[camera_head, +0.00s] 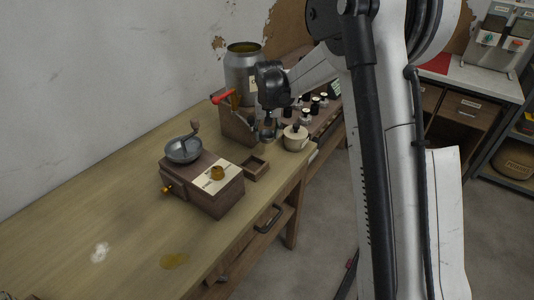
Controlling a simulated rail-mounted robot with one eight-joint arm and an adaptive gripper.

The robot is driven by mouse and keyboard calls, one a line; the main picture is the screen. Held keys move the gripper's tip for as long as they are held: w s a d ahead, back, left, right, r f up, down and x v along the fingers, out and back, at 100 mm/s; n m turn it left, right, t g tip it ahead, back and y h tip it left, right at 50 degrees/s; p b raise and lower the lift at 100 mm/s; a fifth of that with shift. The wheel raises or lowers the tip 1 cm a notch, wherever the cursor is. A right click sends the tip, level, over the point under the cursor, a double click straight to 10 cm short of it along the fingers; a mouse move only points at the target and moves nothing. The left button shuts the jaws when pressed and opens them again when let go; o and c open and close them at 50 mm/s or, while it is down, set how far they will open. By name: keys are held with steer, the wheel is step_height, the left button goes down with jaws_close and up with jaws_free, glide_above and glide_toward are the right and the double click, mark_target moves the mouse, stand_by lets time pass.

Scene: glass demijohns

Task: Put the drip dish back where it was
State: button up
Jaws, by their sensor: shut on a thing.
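My gripper (267,131) points down over the back right part of the wooden bench, in front of the urn's stand. It is shut on a small grey thing, which looks like the drip dish; the fingers and the distance hide most of its shape. I cannot tell whether it touches the bench. A metal urn (240,73) with a red-handled tap (223,97) stands on a wooden stand (236,128) just left of my gripper. My wrist partly covers the urn's right side.
A wooden coffee grinder (208,188) and a small open wooden box (256,168) stand nearer. A cream lidded pot (295,138) is close to the right of my gripper, with several dark-capped jars (314,105) behind.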

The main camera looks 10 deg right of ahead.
mark_target(267, 155)
steer(key=shift+f, duration=3.5)
steer(key=shift+f, duration=0.1)
steer(key=shift+f+b, duration=0.15)
steer(key=shift+b, duration=0.2)
steer(key=o, duration=1.2)
steer(key=shift+c, duration=0.2)
steer(key=shift+r, duration=0.2)
steer(key=r, duration=0.4)
steer(key=s+r, duration=0.1)
steer(key=r, duration=0.3)
steer(key=r+p, duration=0.1)
steer(key=r, duration=0.3)
steer(key=shift+s, duration=0.25)
